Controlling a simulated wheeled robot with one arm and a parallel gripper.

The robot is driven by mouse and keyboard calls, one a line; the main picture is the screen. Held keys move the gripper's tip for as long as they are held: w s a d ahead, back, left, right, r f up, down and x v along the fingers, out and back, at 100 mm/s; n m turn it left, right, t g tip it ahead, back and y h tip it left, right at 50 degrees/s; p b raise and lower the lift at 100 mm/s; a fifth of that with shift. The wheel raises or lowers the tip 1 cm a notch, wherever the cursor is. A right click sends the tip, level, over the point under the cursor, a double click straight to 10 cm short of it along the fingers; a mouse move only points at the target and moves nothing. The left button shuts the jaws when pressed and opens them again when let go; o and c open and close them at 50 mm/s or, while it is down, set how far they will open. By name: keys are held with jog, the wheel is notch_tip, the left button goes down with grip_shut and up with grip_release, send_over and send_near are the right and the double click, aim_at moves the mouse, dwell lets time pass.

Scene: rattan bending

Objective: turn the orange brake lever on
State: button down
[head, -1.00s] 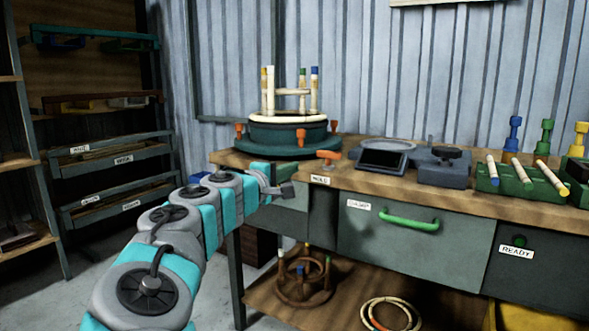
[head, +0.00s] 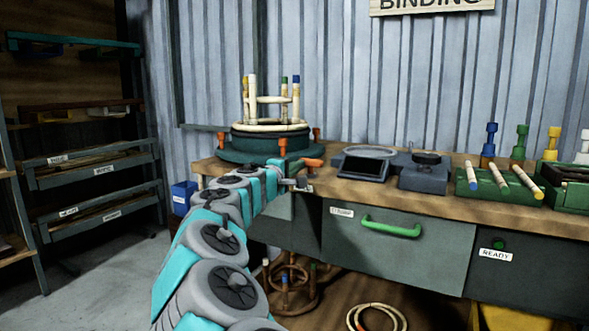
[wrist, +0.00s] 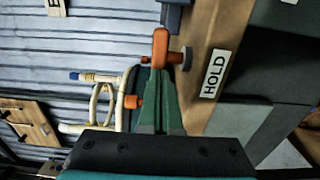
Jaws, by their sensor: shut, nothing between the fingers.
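The orange brake lever (head: 312,163) sits at the front edge of the bench, right of the round green turntable (head: 228,156). In the wrist view the lever (wrist: 161,48) lies straight ahead of my fingertips, with a grey round part beside it. A HOLD label (wrist: 215,74) is on the bench edge beside the lever.
A pale rattan frame (head: 270,100) with coloured tips stands on the turntable, with orange pegs around it. Right of the lever are a grey device (head: 362,166) and a green tray with sticks (head: 497,186). A drawer with a green handle (head: 391,227) is below.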

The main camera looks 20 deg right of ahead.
jog(key=shift+w+m+g+h+p, duration=0.35)
jog(key=shift+m+g+h+p, duration=0.35)
jog(key=shift+m+g+p, duration=0.25)
dwell(0.3)
jog(key=shift+w+a+r, duration=0.1)
jog(key=shift+w+m+g+h+p, duration=0.25)
jog(key=shift+m+g+h+p, duration=0.35)
jog(key=shift+g, duration=0.55)
jog(key=shift+w+m+g+h+p, duration=0.3)
jog(key=shift+m+g+p, duration=0.5)
jog(key=shift+g, duration=0.3)
jog(key=shift+w+p, duration=0.2)
jog(key=shift+p, duration=0.25)
jog(key=shift+w+d, duration=0.2)
jog(key=shift+w+d+p, duration=0.2)
jog(key=shift+w+p, duration=0.35)
jog(key=shift+w+d, duration=0.7)
jog(key=shift+d, duration=0.25)
